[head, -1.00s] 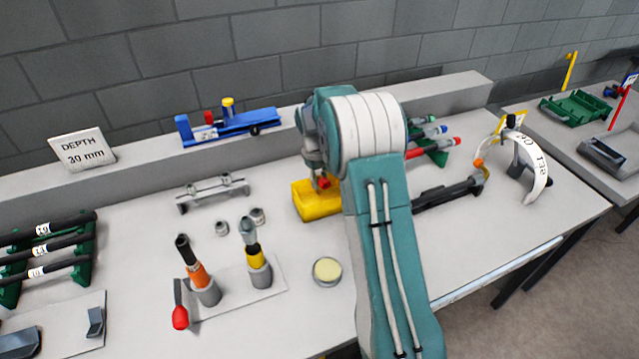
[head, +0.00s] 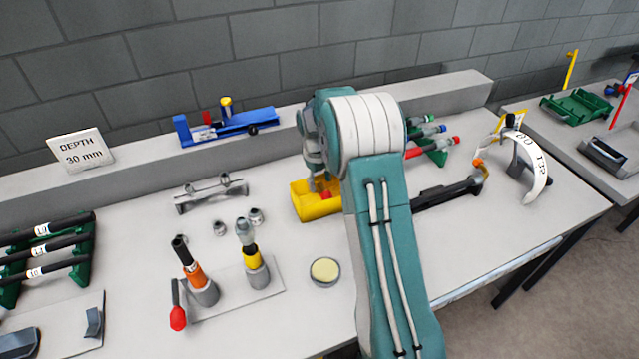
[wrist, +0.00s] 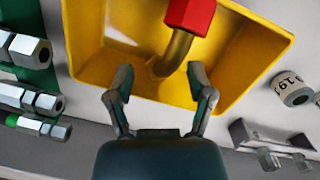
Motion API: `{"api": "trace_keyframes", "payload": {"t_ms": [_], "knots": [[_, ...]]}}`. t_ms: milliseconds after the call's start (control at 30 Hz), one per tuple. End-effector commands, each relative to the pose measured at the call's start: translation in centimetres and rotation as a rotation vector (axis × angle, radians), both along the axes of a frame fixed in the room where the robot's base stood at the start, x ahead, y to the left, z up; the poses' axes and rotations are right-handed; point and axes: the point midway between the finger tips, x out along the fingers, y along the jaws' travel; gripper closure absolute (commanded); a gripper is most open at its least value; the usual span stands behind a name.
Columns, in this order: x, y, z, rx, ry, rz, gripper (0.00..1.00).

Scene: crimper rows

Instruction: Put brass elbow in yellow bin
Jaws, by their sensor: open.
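The yellow bin (head: 318,211) stands on the bench left of my arm, and its inside fills the upper part of the wrist view (wrist: 110,55). The brass elbow (wrist: 176,50), a bent tube with a red hex end (wrist: 190,14), is inside the bin. Its red end also shows in the head view (head: 326,195). My gripper (wrist: 160,78) is open over the bin, its two fingers apart on either side of the elbow's lower end and not closed on it. My arm hides the bin's right side in the head view.
Two upright tools, orange (head: 198,275) and yellow (head: 251,257), stand left of the bin, near a round cream-topped dish (head: 325,270). A metal rack (head: 210,192) and small fittings lie left. A green rack (head: 437,153) with red-handled tools is right.

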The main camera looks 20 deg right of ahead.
Motion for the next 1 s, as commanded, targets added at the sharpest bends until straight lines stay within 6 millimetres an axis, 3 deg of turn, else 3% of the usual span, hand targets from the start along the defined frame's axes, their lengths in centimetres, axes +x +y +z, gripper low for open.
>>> {"api": "trace_keyframes", "payload": {"t_ms": [400, 700, 867, 1000], "knots": [[0.8, 0.6, 8.4, 0.0, -0.005, 0.0, 0.31], [0.8, 0.9, 11.5, 0.0, -0.005, -0.001, 0.31], [-1.2, 2.2, 14.9, -0.002, -0.056, -0.023, 0.31], [-4.7, 3.9, 18.9, -0.002, -0.127, -0.063, 0.31]]}}
